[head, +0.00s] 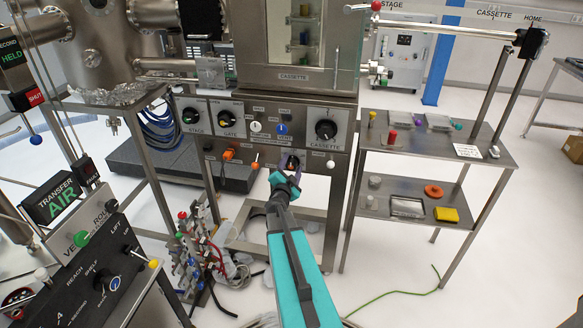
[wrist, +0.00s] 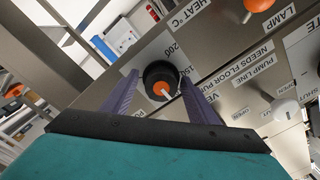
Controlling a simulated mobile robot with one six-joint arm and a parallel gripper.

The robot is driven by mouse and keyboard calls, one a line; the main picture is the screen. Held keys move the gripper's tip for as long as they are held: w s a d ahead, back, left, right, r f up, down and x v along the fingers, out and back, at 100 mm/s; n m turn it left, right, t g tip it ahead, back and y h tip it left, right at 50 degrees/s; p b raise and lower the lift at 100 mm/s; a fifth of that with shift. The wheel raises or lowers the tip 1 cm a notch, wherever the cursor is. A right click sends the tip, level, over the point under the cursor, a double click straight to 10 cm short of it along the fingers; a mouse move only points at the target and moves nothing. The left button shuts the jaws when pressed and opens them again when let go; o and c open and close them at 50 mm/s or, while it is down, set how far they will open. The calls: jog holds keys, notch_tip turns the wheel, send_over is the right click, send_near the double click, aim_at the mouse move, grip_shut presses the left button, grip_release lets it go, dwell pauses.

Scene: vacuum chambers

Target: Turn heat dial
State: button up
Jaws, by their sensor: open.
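The heat dial (wrist: 161,80) is a round black knob with an orange pointer, on a steel panel. A "HEAT °C" label and the numbers 150 and 200 show around it in the wrist view. My gripper (wrist: 158,84) is open, with one purple finger on each side of the dial. The right finger looks very close to the knob's edge; I cannot tell whether either finger touches it. In the head view my gripper (head: 291,162) reaches the lower panel below the cassette chamber, and it largely hides the dial there.
An orange lamp knob (wrist: 257,5) and a white pump line knob (wrist: 285,109) stick out nearby. A larger black dial (head: 326,129) is above right. A steel cart (head: 420,150) with small parts stands at the right, and valves with cables (head: 195,250) stand at the lower left.

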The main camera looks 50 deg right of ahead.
jog(key=shift+a, duration=0.15)
jog(key=p+v, duration=0.3)
jog(key=v, duration=1)
jog(key=shift+a, duration=0.15)
dwell(0.6)
jog(key=shift+s, duration=0.2)
jog(key=shift+a, duration=0.1)
dwell(0.3)
